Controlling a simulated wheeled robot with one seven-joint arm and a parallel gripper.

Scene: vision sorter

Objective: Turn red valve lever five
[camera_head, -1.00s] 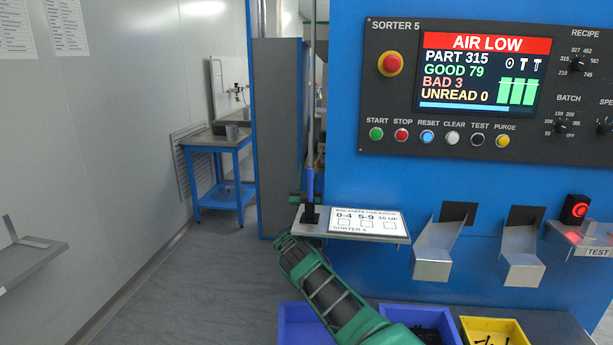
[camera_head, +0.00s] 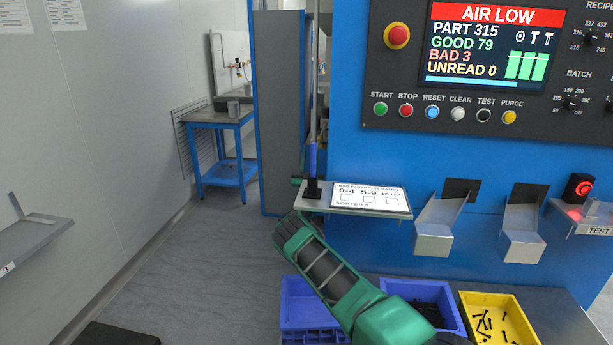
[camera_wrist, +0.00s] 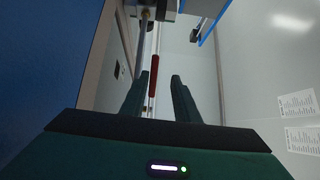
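A red lever (camera_wrist: 153,76) shows in the wrist view, long and narrow, beside a thin metal pipe (camera_wrist: 141,42). My gripper (camera_wrist: 160,84) is open, with its two dark green fingers apart. The lever appears in the gap between the fingers, nearer the left one. I cannot tell whether it lies between them in depth, and no contact shows. In the head view my green arm reaches up and left to below the small shelf at the sorter's left edge. The lever and my fingertips cannot be made out there. No number five shows on the lever.
The blue sorter (camera_head: 350,245) carries a control panel (camera_head: 400,75) reading AIR LOW. A small shelf (camera_head: 326,199) with a card juts out above my arm. Blue bins (camera_head: 293,315) and a yellow bin (camera_head: 488,299) stand below. The floor (camera_head: 215,270) at left is open.

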